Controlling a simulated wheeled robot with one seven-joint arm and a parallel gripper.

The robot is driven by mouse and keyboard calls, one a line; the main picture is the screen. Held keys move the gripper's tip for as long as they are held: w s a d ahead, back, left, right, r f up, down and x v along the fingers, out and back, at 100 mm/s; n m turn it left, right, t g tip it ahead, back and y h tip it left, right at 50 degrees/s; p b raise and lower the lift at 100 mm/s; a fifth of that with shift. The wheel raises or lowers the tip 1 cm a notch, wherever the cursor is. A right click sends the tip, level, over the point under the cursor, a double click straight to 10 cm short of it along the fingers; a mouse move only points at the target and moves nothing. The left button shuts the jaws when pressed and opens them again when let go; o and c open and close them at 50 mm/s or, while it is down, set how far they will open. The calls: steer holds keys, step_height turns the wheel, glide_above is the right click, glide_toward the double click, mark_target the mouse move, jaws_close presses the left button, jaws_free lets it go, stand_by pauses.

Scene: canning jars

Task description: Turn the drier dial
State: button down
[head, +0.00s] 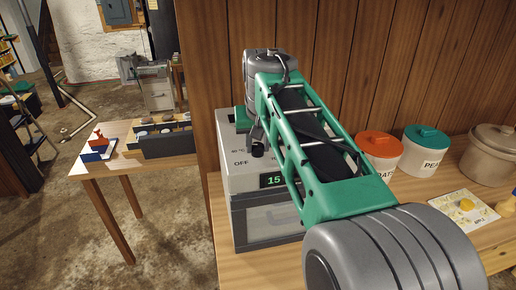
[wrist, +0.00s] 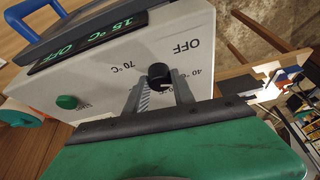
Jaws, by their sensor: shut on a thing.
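The drier (head: 238,178) is a pale grey box on the wooden counter, with a dark-framed window below its panel. Its black dial (wrist: 159,73) sits on the panel among the marks OFF, 40 °C and 70 °C. My gripper (wrist: 160,88) is shut on the dial, one finger on each side. In the head view my gripper (head: 257,138) comes down from above, and my arm covers the panel's right part. The display (wrist: 88,38) reads 15 °C OFF in the wrist view. I cannot tell which mark the dial points to.
A green button (wrist: 67,102) is on the panel beside the dial. An orange-lidded canister (head: 379,146), a green-lidded canister (head: 425,150) and a beige pot (head: 492,152) stand right of the drier. A wooden wall is close behind. A separate table (head: 120,165) stands left.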

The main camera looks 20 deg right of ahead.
mark_target(256, 163)
steer(key=shift+m+p, duration=0.3)
steer(key=shift+m, duration=0.5)
steer(key=shift+h, duration=0.3)
steer(key=c, duration=1.1)
jaws_free()
steer(key=p+v, duration=0.2)
steer(key=v, duration=0.5)
steer(key=shift+a+r, duration=0.1)
steer(key=shift+r, duration=0.3)
steer(key=shift+a, duration=0.1)
